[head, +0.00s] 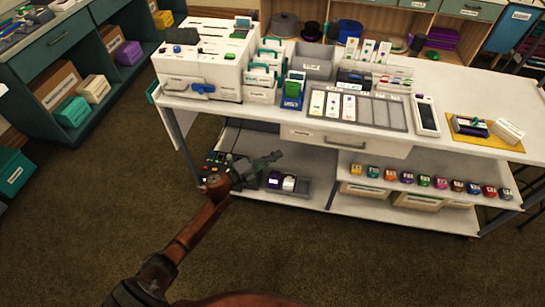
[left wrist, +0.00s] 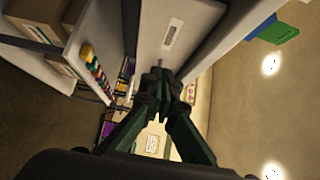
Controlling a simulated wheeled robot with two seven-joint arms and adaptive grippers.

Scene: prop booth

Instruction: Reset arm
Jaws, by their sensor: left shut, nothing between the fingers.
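My left arm reaches in from the bottom left of the head view. Its dark green gripper (head: 268,160) is in front of the white table's lower shelf, below the table top, over the open floor side. In the left wrist view the two fingers of my left gripper (left wrist: 158,76) come together at the tips. Nothing shows between them. I cannot tell from these views how far the fingertips are from the shelf. My right gripper is in neither view.
The white table (head: 468,90) carries a white machine (head: 207,62), a card tray (head: 400,113) and a yellow mat (head: 461,141). Several small coloured items (head: 424,180) line its lower shelf. A dark green cabinet (head: 58,52) stands at left. The carpet (head: 345,255) in front is clear.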

